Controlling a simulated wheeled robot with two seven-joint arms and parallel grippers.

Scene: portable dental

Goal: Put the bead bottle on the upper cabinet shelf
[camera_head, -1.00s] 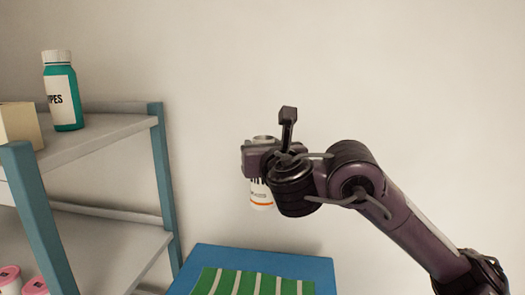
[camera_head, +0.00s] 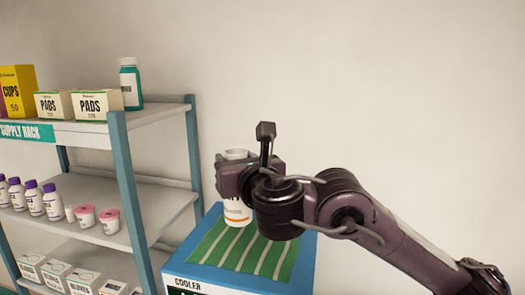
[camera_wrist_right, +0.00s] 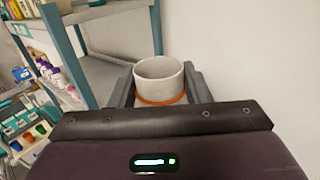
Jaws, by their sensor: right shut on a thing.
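My right gripper (camera_head: 232,184) is shut on a white bottle with an orange band, the bead bottle (camera_head: 237,214). It holds the bottle upright above the cooler, to the right of the shelving. The wrist view shows the bottle's round top (camera_wrist_right: 159,70) between the two fingers. Most of the bottle's label is hidden by the gripper. The shelf unit's top shelf (camera_head: 160,112) stands at the left, with free room at its right end. My left gripper is not in view.
A teal bottle (camera_head: 130,84) and two PADS boxes (camera_head: 97,105) stand on the top shelf. The middle shelf (camera_head: 160,200) holds purple-capped bottles (camera_head: 52,202) and pink-lidded cups (camera_head: 109,221). A blue cooler (camera_head: 250,284) with a green striped cloth (camera_head: 215,245) sits below the gripper.

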